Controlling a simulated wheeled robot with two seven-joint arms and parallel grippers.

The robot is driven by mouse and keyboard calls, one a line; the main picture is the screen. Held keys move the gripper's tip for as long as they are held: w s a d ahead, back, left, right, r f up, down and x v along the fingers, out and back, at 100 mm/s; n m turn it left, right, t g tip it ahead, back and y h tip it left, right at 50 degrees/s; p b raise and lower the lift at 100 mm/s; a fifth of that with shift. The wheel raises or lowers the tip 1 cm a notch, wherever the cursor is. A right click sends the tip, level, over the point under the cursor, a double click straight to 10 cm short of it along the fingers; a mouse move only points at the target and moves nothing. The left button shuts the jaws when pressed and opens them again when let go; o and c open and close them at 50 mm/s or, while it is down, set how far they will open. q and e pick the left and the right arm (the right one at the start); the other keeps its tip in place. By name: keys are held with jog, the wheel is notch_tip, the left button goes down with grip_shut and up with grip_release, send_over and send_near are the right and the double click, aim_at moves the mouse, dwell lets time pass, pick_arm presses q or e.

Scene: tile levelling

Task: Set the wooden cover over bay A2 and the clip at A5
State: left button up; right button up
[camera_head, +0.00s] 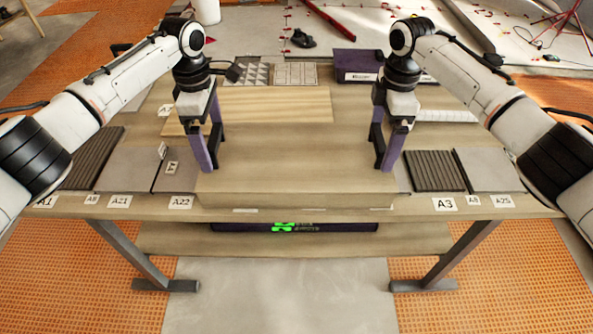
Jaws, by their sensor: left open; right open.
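A large wooden cover (300,165) lies in the middle of the table, its front face near the front edge. It hides what is under it, and I cannot read a label A2. My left gripper (209,160) is open, its purple fingers at the cover's left side. My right gripper (384,158) is open, its purple fingers at the cover's right side. I cannot tell whether either touches the cover. I cannot make out a clip or a label A5.
A pale wooden board (275,103) lies behind the cover. Ribbed dark panels flank it at left (92,160) and right (436,171), beside flat grey tiles (488,170). Patterned tiles (297,74) and a purple box (358,63) stand at the back. A lower shelf (415,238) holds a dark case.

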pick_arm(q)
notch_tip(320, 180, up, 11)
pick_arm(e)
notch_tip(320, 180, up, 12)
dwell(0.6)
dwell(0.4)
